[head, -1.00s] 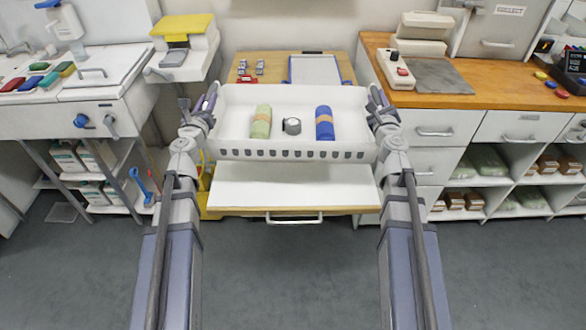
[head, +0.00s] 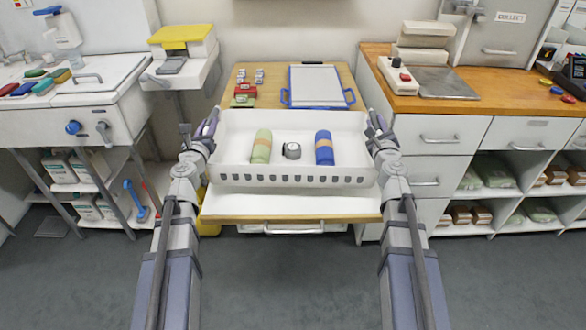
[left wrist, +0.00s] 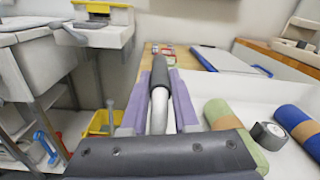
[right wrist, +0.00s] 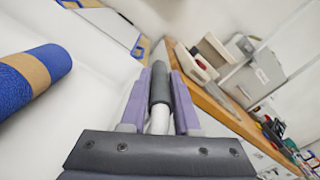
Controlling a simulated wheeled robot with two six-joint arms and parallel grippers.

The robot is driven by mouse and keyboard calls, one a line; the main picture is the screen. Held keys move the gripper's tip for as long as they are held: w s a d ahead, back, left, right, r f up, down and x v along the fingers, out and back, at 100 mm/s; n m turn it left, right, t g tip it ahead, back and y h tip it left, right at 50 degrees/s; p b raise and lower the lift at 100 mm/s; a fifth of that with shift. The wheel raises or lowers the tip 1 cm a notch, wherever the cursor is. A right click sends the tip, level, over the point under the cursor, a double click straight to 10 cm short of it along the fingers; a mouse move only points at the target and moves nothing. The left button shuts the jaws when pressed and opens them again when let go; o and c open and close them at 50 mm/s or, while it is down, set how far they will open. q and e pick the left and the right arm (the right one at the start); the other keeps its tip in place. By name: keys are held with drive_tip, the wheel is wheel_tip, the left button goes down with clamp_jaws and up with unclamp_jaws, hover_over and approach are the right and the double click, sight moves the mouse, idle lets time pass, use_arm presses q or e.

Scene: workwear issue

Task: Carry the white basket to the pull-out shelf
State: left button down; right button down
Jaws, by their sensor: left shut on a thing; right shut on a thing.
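The white basket (head: 292,179) is held level in front of me, over the pull-out shelf (head: 290,207); I cannot tell whether it touches it. In it lie a green roll (head: 261,146), a small grey round item (head: 292,150) and a blue roll (head: 324,147), each roll with a tan band. My left gripper (head: 209,128) is shut on the basket's left handle, a bar (left wrist: 159,108) between its fingers. My right gripper (head: 375,128) is shut on the right handle (right wrist: 160,118). The shelf's white top shows as a strip before the basket; the rest is hidden.
Behind the basket, a wooden top (head: 268,96) carries a blue-edged clipboard (head: 316,86) and small red and grey items (head: 244,92). A wood-topped cabinet (head: 425,98) stands close on the right. A sink unit (head: 80,110) and yellow-lidded dispenser (head: 182,48) stand left.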

use_arm(q)
drive_tip(key=shift+a+f, duration=0.15)
drive_tip(key=shift+a, duration=0.1)
use_arm(e)
drive_tip(key=shift+d+f, duration=0.15)
drive_tip(key=shift+d, duration=0.05)
